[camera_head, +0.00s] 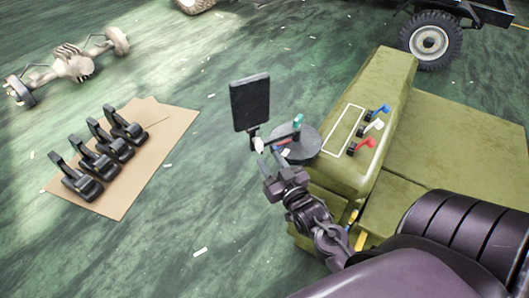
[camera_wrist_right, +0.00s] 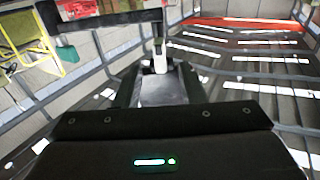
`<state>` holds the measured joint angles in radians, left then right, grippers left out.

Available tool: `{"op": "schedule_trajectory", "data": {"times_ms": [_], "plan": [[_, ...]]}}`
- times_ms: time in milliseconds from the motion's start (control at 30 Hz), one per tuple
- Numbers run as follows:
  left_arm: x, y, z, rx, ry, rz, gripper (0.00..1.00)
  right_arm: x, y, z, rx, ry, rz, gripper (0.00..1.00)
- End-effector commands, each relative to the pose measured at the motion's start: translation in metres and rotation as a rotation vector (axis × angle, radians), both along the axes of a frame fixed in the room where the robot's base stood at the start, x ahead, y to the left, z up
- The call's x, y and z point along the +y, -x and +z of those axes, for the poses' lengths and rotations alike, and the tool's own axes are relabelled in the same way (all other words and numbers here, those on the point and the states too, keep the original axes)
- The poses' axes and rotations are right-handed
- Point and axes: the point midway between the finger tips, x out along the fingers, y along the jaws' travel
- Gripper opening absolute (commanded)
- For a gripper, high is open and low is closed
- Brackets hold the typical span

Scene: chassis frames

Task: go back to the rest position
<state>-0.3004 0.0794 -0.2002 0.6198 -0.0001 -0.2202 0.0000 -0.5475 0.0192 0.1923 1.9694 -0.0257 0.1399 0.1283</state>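My right gripper (camera_head: 273,160) is near the middle of the head view, beside the olive chassis block. Its two fingers look spread apart in the head view. A black flat panel (camera_head: 250,103) on a short stalk stands just past the fingertips in the head view. I see no clear grip on it, but contact is hard to tell. My left gripper is not in view.
The olive block (camera_head: 375,100) carries blue, white and red levers. A grey disc (camera_head: 297,146) sits close to my right gripper. Several black pedals stand on cardboard (camera_head: 125,205) at the left.

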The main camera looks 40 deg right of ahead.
Motion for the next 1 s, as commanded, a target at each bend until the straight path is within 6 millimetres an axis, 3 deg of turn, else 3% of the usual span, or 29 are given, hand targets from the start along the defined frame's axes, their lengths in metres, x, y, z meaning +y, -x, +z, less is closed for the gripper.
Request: {"op": "schedule_trajectory", "data": {"times_ms": [167,733,867,967,1000], "plan": [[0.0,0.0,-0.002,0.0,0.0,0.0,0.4,0.001,0.011,0.0,0.0,0.0,-0.001,0.36],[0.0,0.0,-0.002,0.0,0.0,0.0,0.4,0.002,0.011,-0.003,0.007,-0.001,0.0,0.36],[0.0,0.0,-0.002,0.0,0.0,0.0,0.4,0.008,0.011,-0.04,0.082,-0.015,0.008,0.36],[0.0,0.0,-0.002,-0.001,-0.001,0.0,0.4,0.02,0.017,-0.1,0.205,-0.033,0.024,0.36],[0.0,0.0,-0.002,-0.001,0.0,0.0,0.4,0.027,0.022,-0.129,0.266,-0.041,0.034,0.36]]}}
